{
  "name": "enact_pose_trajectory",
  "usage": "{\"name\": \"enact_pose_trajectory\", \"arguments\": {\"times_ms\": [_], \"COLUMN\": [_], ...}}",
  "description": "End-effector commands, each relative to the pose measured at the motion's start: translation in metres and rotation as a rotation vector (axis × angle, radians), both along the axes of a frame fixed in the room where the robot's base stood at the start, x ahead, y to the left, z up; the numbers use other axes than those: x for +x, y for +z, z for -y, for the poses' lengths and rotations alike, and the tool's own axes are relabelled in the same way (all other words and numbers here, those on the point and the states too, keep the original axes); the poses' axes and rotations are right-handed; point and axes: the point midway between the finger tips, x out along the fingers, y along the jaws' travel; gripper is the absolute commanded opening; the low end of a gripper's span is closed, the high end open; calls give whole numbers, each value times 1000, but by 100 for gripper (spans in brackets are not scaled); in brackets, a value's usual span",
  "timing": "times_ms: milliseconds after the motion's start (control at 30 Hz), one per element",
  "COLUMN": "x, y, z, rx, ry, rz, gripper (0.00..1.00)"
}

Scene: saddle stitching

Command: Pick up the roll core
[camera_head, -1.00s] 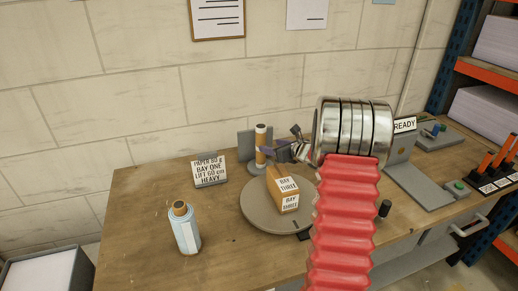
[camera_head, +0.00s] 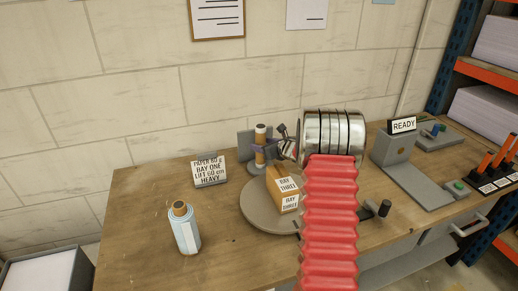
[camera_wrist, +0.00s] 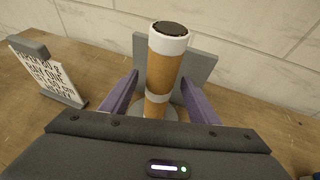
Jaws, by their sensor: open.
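The roll core (camera_head: 260,140) is a brown cylinder with white bands and a dark top end. It stands upright on a round grey base in front of a small grey upright plate (camera_head: 245,143) at the back of the table. In the wrist view the core (camera_wrist: 163,70) rises between my gripper's (camera_wrist: 159,77) two purple fingers. The fingers are open, one on each side, with a visible gap at least on the right. In the head view my gripper (camera_head: 266,149) reaches the core from the right. The core's lower end is partly hidden.
A round grey turntable (camera_head: 250,213) with a brown box (camera_head: 283,188) labelled "BAY THREE" is in front of the core. A sign (camera_head: 209,171) stands left. A light blue wrapped roll (camera_head: 186,232) stands at front left. A grey "READY" stand (camera_head: 400,150) is at right.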

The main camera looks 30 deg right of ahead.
Motion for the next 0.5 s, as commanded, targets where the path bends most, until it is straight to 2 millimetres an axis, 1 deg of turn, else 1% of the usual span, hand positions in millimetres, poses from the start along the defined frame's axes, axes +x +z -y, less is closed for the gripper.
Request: {"name": "enact_pose_trajectory", "arguments": {"times_ms": [100,200,500], "x": [13,20,21], "y": [-6,-8,-8], "z": [0,-1,0], "rx": [0,-1,-1], "ry": [1,1,0], "rz": [0,0,0], "gripper": [55,55,55]}}
